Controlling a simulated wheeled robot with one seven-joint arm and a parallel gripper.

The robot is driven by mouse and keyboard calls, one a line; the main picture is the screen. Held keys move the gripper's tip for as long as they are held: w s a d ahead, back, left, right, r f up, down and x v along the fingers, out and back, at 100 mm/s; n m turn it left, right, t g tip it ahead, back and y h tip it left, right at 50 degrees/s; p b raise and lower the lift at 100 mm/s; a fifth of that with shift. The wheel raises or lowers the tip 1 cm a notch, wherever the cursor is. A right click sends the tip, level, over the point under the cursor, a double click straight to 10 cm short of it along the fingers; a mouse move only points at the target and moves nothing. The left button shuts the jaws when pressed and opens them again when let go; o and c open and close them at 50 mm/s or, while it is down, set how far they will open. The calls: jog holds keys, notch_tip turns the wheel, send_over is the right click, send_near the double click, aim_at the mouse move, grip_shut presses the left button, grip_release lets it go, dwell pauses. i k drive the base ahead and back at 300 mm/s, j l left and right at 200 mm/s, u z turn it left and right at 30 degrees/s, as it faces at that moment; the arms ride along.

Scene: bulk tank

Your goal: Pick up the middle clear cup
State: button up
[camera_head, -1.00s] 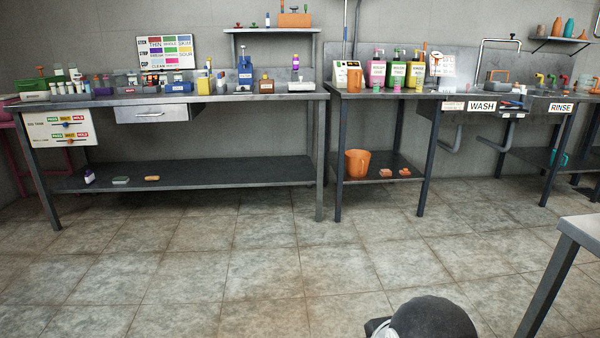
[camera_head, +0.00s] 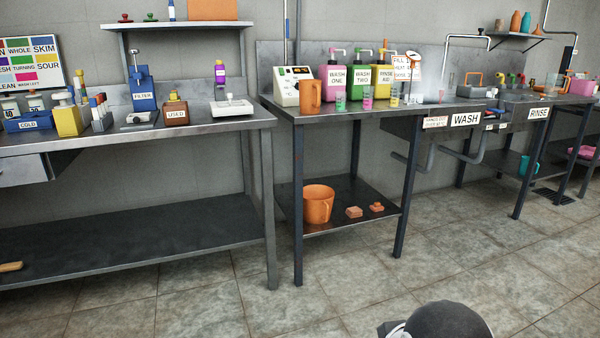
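Three small cups stand in a row on the right-hand bench top, in front of the coloured pump bottles. The left one looks green (camera_head: 340,102), the middle one pink (camera_head: 367,102) and the right one is pale and see-through with a little colour (camera_head: 394,99). They are small in view, so I cannot tell whether the colour is in the cups or on them. My gripper is not in view. A dark rounded part, likely mine, shows at the bottom edge.
Pink, green and yellow pump bottles (camera_head: 358,78) stand behind the cups. An orange jug (camera_head: 310,96) and a white device (camera_head: 292,86) stand to their left. An orange bucket (camera_head: 318,203) sits on the lower shelf. The tiled floor before the bench (camera_head: 345,106) is clear.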

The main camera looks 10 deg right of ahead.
aim_at(369, 90)
jog(key=i+l+z, duration=0.15)
jog(key=i+z, duration=0.75)
